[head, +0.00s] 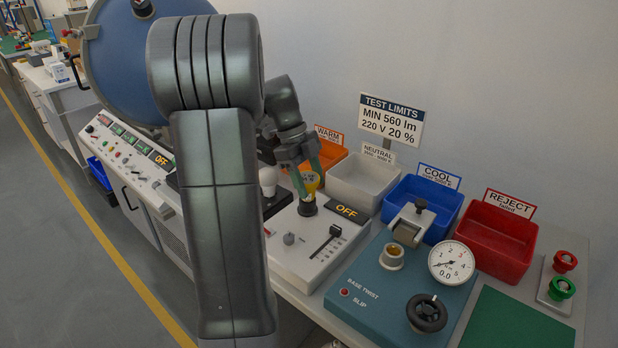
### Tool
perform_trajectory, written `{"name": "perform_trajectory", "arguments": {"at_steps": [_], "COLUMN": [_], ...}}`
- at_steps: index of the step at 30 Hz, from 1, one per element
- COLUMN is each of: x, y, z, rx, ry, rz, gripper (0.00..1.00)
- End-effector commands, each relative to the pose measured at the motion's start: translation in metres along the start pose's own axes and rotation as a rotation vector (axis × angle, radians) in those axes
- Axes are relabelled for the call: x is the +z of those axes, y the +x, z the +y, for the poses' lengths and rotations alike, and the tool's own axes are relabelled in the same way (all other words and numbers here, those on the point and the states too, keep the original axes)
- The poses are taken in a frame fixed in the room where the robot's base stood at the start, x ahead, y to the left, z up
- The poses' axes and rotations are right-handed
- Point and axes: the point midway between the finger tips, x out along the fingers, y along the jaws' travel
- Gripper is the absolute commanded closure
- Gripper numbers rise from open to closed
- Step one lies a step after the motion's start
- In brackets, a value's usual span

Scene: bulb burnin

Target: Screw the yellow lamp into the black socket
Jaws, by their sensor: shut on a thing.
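The yellow lamp (311,181) stands upright at the black socket (307,208) on the white test console. My gripper (307,184) reaches down from above, its green fingers shut on the yellow lamp. The lamp's lower end meets the top of the socket; how deep it sits in the socket I cannot tell. Part of the lamp is hidden behind the fingers.
A white bulb (268,178) stands left of the socket. An OFF display (347,211) and a slider (328,239) are close by on the console. Orange, white, blue and red bins line the wall. A teal base twist tester (375,305) stands at front right.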

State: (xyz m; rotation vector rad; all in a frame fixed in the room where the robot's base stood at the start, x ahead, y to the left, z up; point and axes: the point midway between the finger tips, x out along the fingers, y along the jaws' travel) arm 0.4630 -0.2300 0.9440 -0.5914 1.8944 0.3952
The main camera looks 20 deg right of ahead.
Motion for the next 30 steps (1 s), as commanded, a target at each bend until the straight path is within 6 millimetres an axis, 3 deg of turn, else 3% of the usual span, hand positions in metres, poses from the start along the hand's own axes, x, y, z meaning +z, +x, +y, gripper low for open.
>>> {"name": "perform_trajectory", "arguments": {"at_steps": [1,2,4,14,30], "x": [-0.0005,-0.0005,-0.0005,0.0002,0.0035], "y": [0.0013,0.0013,0.0013,0.0011,0.0004], "z": [0.0004,0.0004,0.0003,0.0003,-0.0018], "rx": [0.002,0.002,0.002,-0.015,-0.282], "ry": [0.000,0.000,-0.001,-0.037,-0.673], "rz": [0.002,0.002,0.002,0.001,0.001], "gripper": [0.69,0.43,0.30,0.30,0.30]}}
